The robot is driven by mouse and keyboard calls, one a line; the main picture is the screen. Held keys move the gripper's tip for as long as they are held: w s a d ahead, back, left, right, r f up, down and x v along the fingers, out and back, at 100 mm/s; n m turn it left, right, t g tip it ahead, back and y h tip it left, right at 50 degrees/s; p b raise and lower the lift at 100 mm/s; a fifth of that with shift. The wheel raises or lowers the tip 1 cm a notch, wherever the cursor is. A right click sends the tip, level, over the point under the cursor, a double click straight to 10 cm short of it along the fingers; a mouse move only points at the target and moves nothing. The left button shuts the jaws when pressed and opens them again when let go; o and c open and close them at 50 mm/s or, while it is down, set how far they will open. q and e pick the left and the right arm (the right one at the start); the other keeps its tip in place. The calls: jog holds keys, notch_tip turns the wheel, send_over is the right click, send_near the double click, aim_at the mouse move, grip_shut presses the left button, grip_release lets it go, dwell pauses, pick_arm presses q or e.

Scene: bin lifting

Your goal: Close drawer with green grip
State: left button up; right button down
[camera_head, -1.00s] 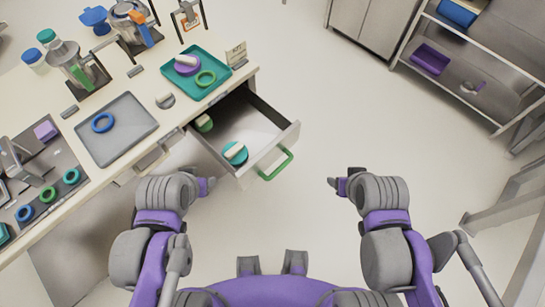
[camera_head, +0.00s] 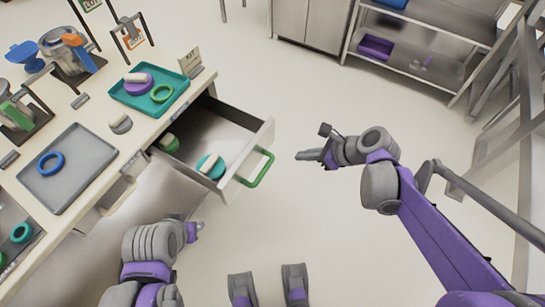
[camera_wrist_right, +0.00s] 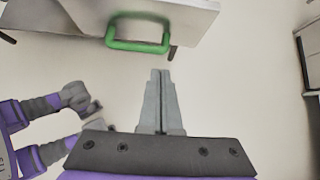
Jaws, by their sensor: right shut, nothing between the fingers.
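The drawer (camera_head: 250,142) stands pulled out from the white bench, with its green grip (camera_head: 262,168) on its front panel. Inside it lie a green item and a teal item with a pale top. My right gripper (camera_head: 301,156) is to the right of the grip, apart from it, shut and empty, pointing left. In the right wrist view the green grip (camera_wrist_right: 138,45) is ahead of the closed fingers (camera_wrist_right: 160,75), with a gap between them. My left gripper (camera_head: 198,229) is low beside the bench, below the drawer; its fingers are too small to judge.
The bench carries a teal tray (camera_head: 172,104), a grey tray (camera_head: 88,184) with a blue ring, and a KIT sign (camera_head: 190,62). A metal shelf (camera_head: 420,50) with a purple bin is at the back right. Open floor lies right of the drawer.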

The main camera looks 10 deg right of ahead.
aim_at(261, 152)
jog(key=b+x, duration=0.1)
jog(key=x, duration=0.8)
jog(key=shift+w+a+f+b, duration=0.15)
jog(key=shift+w+f+b, duration=0.1)
jog(key=shift+b, duration=0.15)
jog(key=w+a, duration=0.2)
jog(key=shift+a+f, duration=0.15)
jog(key=shift+a, duration=0.2)
pick_arm(q)
jog(key=shift+f, duration=0.95)
pick_arm(e)
jog(key=shift+w+a, duration=0.3)
jog(key=shift+a, duration=0.05)
